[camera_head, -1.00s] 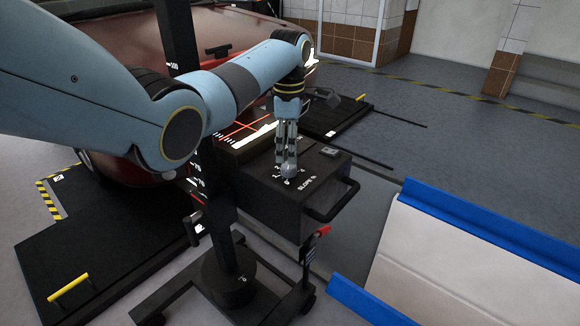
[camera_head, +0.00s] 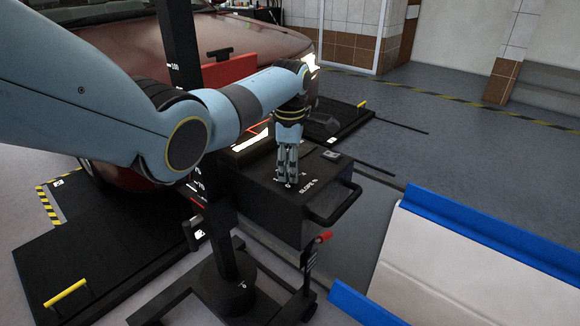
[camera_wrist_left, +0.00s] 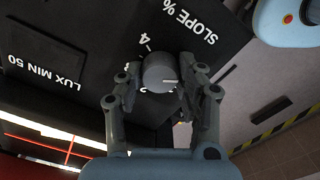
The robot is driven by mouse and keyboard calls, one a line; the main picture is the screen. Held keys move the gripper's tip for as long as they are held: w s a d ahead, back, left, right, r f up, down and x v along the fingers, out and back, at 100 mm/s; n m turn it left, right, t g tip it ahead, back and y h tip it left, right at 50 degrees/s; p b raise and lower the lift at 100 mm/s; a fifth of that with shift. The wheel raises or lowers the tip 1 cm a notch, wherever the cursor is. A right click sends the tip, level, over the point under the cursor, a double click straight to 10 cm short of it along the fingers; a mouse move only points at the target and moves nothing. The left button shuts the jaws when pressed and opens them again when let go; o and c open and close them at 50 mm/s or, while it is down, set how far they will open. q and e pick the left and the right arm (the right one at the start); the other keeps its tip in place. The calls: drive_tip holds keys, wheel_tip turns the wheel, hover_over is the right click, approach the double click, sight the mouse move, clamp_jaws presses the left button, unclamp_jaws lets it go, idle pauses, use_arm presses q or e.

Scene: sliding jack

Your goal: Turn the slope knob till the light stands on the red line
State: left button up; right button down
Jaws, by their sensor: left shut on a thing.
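The grey round slope knob (camera_wrist_left: 160,72) shows in the left wrist view on the black box's top, with a pale pointer line on it. Near it are a dial marking "4" and the text "SLOPE %". My left gripper (camera_head: 287,181) points down at the knob, its fingers shut around it; in the head view the fingers hide the knob. The screen with the red line (camera_wrist_left: 40,146) and a bright white light band (camera_wrist_left: 45,128) shows at lower left of the wrist view. In the head view my arm covers much of the screen. My right gripper is not in view.
The black box (camera_head: 290,212) has a handle (camera_head: 335,207) and stands beside a post (camera_head: 228,250) with a wheeled base. A dark red car (camera_head: 120,50) is behind. Blue-edged white panel (camera_head: 470,255) lies at right; grey floor is open beyond the box.

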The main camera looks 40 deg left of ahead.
use_arm(q)
drive_tip(key=shift+c, duration=1.2)
